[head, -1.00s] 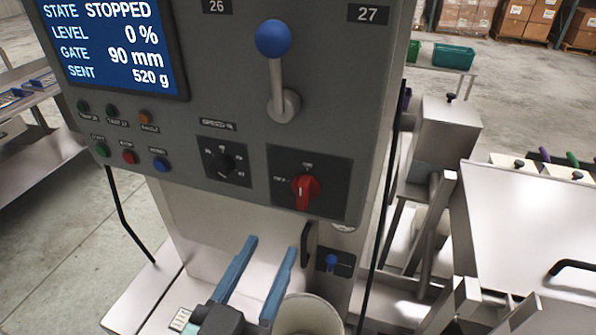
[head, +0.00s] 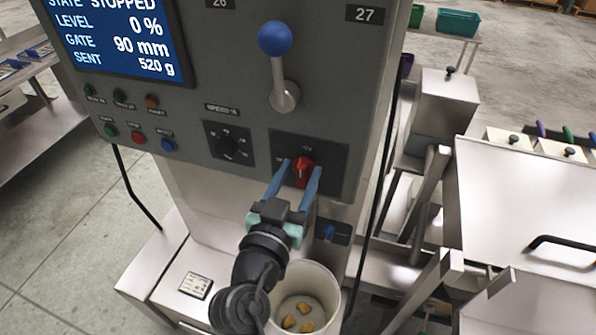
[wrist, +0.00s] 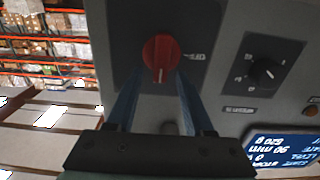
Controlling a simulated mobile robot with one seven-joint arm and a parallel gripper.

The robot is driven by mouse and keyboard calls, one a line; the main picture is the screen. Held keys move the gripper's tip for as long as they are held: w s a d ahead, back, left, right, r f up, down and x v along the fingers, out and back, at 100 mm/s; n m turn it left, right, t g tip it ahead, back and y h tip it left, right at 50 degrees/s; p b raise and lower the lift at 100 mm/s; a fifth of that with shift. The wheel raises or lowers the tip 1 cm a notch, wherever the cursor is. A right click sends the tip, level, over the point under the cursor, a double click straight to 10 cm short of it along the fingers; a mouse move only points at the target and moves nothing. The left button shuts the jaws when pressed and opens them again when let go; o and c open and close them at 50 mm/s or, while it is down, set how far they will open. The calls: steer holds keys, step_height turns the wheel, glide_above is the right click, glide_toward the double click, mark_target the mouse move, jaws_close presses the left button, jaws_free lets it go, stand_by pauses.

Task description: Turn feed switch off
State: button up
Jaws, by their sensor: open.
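The feed switch is a red rotary knob (head: 303,170) on a dark square plate at the lower right of the grey control panel (head: 210,183). It also shows in the wrist view (wrist: 160,58), with its white mark pointing toward my gripper. My gripper (head: 293,172) is open, its two blue fingers reaching up to the panel on either side of the knob in the head view. In the wrist view the fingers (wrist: 157,92) are spread, with their tips near the knob's lower edge. I cannot tell whether they touch it. The plate lettering is too small to read.
A lever with a blue ball (head: 275,38) stands above the switch. A black speed dial (head: 228,146) and several buttons lie to its left. The screen (head: 115,38) reads STOPPED. A white bucket (head: 327,275) with several yellowish pieces stands below.

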mark_target(293, 168)
jaws_close()
stand_by(0.5)
steer(key=n, duration=0.2)
steer(key=a+n+b, duration=0.1)
steer(key=n, duration=0.1)
steer(key=shift+w+f+n, duration=0.1)
steer(key=shift+f+n, duration=0.05)
steer(key=shift+n, duration=0.25)
steer(key=n, duration=0.4)
steer(key=shift+w+a+f+n+b, duration=0.2)
steer(key=shift+a+n+b, duration=0.1)
steer(key=shift+b, duration=0.1)
steer(key=n, duration=0.4)
steer(key=shift+a+f, duration=0.2)
steer(key=shift+f, duration=0.15)
steer(key=shift+a+f+n+p, duration=0.15)
steer(key=shift+n+p, duration=0.1)
steer(key=shift+n, duration=0.5)
steer(key=shift+d+f+n+p, duration=0.1)
steer(key=shift+n+p, duration=0.1)
steer(key=shift+n, duration=0.6)
steer(key=shift+a+f+n+p, duration=0.15)
steer(key=shift+n+p, duration=0.1)
steer(key=shift+n, duration=0.5)
steer(key=shift+d, duration=0.15)
